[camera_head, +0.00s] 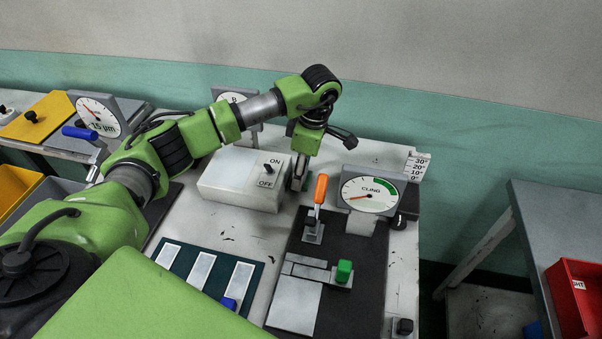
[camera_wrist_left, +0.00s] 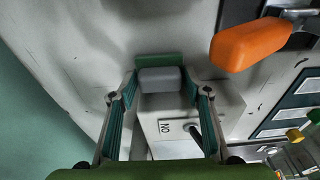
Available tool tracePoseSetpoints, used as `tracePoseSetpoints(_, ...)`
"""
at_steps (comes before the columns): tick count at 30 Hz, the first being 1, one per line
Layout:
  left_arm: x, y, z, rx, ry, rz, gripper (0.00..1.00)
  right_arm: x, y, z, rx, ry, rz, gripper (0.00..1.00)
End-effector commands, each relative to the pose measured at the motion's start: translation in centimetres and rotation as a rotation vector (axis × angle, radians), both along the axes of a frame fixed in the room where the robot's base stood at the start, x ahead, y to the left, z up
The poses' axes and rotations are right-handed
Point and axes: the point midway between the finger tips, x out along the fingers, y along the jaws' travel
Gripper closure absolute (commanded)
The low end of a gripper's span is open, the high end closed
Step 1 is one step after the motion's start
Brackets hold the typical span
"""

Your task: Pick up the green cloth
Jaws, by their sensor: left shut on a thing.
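The green cloth (camera_wrist_left: 160,60) shows in the left wrist view as a flat green strip along a grey block (camera_wrist_left: 160,80). Both sit between the fingertips of my left gripper (camera_wrist_left: 160,84), which is shut on this piece. In the head view my left gripper (camera_head: 299,178) points down at the right end of a white ON/OFF box (camera_head: 228,183). The cloth cannot be made out there, and I cannot tell whether it touches the table. My right gripper is not in view.
An orange-handled lever (camera_head: 320,190) stands close to the right of my left gripper, before the CLING gauge (camera_head: 370,196). A green knob (camera_head: 344,271) is on the dark plate. A dark green board (camera_head: 205,275) with white strips lies in front of the box.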

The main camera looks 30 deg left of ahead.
Motion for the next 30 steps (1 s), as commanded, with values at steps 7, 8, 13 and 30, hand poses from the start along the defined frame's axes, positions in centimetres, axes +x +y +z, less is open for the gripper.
tracePoseSetpoints(7,0.2,0.1,2.7,0.001,-0.007,-0.001,0.8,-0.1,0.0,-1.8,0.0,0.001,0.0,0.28)
tracePoseSetpoints(8,-0.4,0.0,3.2,0.0,-0.004,-0.002,0.8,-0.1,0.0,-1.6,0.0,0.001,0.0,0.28)
tracePoseSetpoints(13,-2.6,-0.6,5.9,0.0,-0.005,-0.003,0.8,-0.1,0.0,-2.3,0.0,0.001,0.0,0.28)
tracePoseSetpoints(30,-11.9,-2.8,11.9,0.002,-0.003,-0.001,0.8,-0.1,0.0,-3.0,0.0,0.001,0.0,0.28)
